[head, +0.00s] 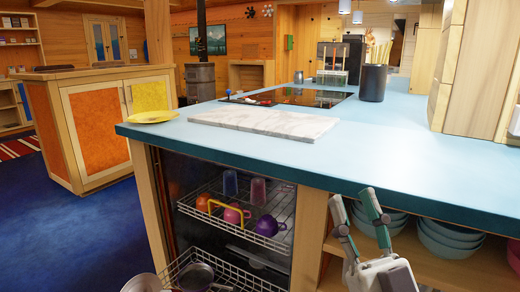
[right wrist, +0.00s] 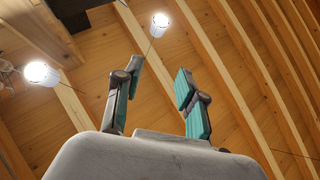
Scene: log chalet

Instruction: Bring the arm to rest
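My right gripper (head: 356,208) is at the lower right of the head view, in front of the counter's front edge and the shelf of bowls. Its fingers point up, stand apart, and hold nothing. In the right wrist view, the same gripper (right wrist: 157,85) is open against a wooden ceiling with lamps. My left gripper is not in either view.
A blue counter (head: 400,150) carries a marble board (head: 265,123), a yellow plate (head: 153,116) and a dark cylinder (head: 372,83). Below it, an open dishwasher has pulled-out racks (head: 275,205) with cups and pans. Teal bowls (head: 450,238) fill the shelf. Blue floor (head: 95,230) is clear at left.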

